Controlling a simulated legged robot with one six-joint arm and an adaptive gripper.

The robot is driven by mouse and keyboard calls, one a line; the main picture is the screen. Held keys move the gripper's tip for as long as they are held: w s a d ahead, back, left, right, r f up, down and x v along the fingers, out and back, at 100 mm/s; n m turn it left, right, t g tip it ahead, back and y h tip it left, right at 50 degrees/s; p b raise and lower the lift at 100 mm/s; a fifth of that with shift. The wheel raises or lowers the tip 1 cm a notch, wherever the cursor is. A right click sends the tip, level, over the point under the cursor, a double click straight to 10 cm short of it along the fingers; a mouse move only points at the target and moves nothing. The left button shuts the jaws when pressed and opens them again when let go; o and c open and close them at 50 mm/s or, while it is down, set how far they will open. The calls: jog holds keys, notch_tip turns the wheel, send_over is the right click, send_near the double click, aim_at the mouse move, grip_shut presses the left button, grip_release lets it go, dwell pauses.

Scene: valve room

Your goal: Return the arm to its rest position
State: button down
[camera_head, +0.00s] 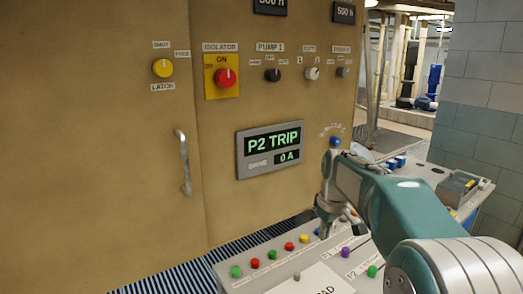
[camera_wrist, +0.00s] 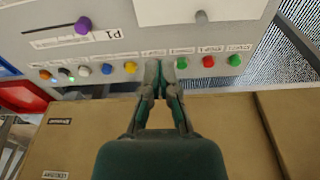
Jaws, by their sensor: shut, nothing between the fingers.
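My arm (camera_head: 388,195), teal and grey, reaches in from the lower right in the head view, bent over a sloped control desk. My gripper (camera_head: 324,228) points down above the desk's row of coloured buttons. In the wrist view my gripper (camera_wrist: 160,66) has its fingertips together with nothing between them. The tips overlap the button row, between a yellow button (camera_wrist: 130,67) and a green button (camera_wrist: 182,63). I cannot tell whether they touch the desk.
A tan cabinet (camera_head: 95,130) stands behind the desk, with a red isolator knob (camera_head: 225,78) and a display (camera_head: 270,150) reading "P2 TRIP" and "0 A". A purple knob (camera_head: 346,252) is on the desk. A tiled wall (camera_head: 485,95) stands at the right.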

jog(key=s+m+t, duration=0.4)
jog(key=s+m, duration=0.2)
jog(key=s, duration=2.4)
jog(key=shift+f+h, duration=0.3)
jog(key=shift+f, duration=0.1)
jog(key=shift+a, duration=0.1)
